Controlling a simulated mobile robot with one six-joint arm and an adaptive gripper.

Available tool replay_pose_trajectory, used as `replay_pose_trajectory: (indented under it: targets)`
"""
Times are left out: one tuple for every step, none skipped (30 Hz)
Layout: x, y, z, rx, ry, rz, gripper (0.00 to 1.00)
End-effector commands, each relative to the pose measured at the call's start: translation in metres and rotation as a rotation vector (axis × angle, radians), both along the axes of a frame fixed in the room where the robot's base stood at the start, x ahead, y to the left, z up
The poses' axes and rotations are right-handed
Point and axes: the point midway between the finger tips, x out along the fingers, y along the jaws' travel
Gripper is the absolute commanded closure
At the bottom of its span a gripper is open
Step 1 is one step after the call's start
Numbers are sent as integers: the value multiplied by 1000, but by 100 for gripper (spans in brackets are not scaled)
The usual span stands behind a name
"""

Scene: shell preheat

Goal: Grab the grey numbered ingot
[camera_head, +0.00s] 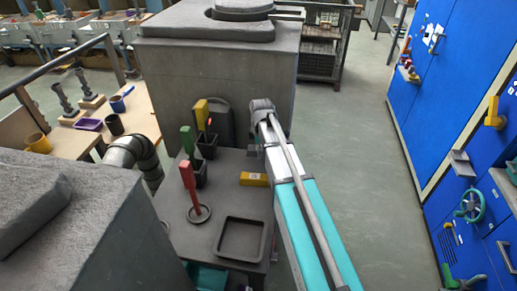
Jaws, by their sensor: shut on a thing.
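I cannot make out a grey numbered ingot in the head view. A yellow block (254,179) with a small pale label lies on the dark work table (226,210), just left of my arm. My arm reaches up from the lower right to a grey joint near the tall grey block. My gripper is not visible; the far end of the arm is hidden behind its own links.
An empty dark square tray (219,252) lies at the table's front. Red (189,180), green (187,139) and yellow (201,113) upright pieces stand on its left. Large grey blocks (225,70) stand behind and at left. Blue cabinets (440,100) line the right; floor between is clear.

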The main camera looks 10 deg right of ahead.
Motion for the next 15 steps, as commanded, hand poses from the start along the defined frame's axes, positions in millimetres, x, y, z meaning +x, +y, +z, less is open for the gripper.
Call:
replay_pose_trajectory:
  targets:
    - [-8, 0, 12, 0, 0, 0, 100]
    - [-11, -1, 16, 0, 0, 0, 100]
    - [-15, -1, 20, 0, 0, 0, 100]
    - [-18, -1, 24, 0, 0, 0, 100]
    - [-21, -1, 27, 0, 0, 0, 100]
    - [-24, -2, 32, 0, 0, 0, 100]
    - [-27, -2, 35, 0, 0, 0, 100]
    - [-30, -2, 39, 0, 0, 0, 100]
    - [-34, -2, 43, 0, 0, 0, 100]
    - [-37, -3, 47, 0, 0, 0, 100]
    - [-39, -3, 50, 0, 0, 1, 100]
    - [-43, -3, 54, 0, 0, 1, 100]
    - [-46, -3, 58, 0, 0, 1, 100]
    - [-57, -4, 60, 0, 0, 0, 100]
    - [-66, -5, 63, 0, 0, 1, 100]
